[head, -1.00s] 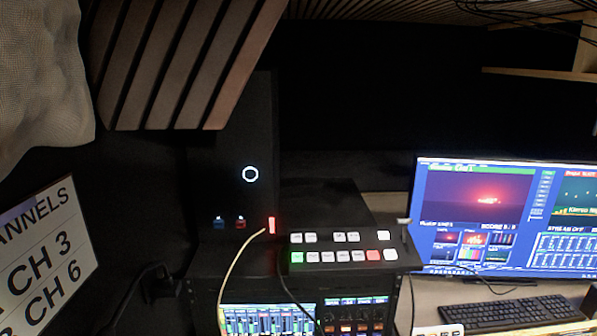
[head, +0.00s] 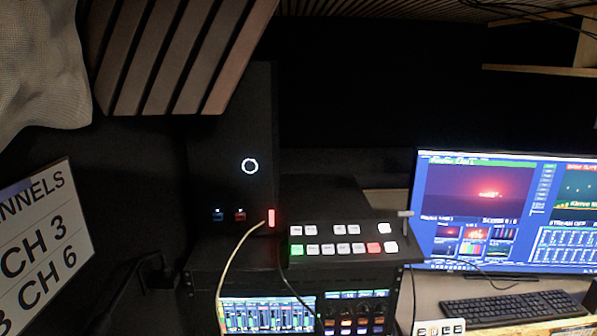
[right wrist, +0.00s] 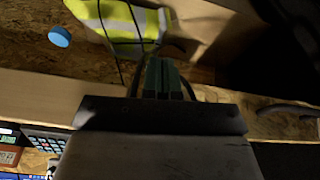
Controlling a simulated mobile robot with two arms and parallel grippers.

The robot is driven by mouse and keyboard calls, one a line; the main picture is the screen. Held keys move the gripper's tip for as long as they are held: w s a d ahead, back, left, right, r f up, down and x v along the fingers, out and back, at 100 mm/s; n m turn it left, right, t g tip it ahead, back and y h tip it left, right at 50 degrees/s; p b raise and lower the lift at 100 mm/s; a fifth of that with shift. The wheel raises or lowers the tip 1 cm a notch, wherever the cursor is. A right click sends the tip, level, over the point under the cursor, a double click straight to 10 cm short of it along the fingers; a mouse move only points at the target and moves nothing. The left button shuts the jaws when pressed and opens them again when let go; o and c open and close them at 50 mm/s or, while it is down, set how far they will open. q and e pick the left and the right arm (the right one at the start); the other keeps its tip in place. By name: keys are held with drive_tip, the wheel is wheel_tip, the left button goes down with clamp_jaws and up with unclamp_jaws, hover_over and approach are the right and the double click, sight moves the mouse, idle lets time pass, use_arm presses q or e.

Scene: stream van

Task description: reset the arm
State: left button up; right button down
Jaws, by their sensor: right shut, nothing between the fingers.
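My right gripper (right wrist: 163,78) shows in the right wrist view, its two greenish fingers together at the top of the dark gripper body. It is shut with nothing visible between the fingers. A yellow hi-vis cloth with a grey band (right wrist: 125,25) lies beyond the fingertips, with dark cables across it. I cannot tell how far it is from them. Neither arm shows in the head view, and my left gripper is in no view.
In the head view, a black computer tower (head: 232,130) stands behind a button switcher (head: 340,247) on a rack. A monitor (head: 500,205) and keyboard (head: 512,307) are on the right. In the wrist view, a blue round object (right wrist: 60,36) lies on wood board.

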drive_tip(key=s+f+b, duration=0.1)
drive_tip(key=s+f, duration=0.2)
drive_tip(key=f, duration=0.5)
drive_tip(key=s+f+b, duration=0.1)
drive_tip(key=s+f, duration=0.2)
drive_tip(key=f, duration=0.5)
drive_tip(key=s+d+f+g+b, duration=0.1)
drive_tip(key=s+d+f, duration=0.2)
drive_tip(key=s+f, duration=0.8)
drive_tip(key=shift+s+g, duration=0.3)
drive_tip(key=shift+s, duration=0.4)
drive_tip(key=shift+d, duration=0.1)
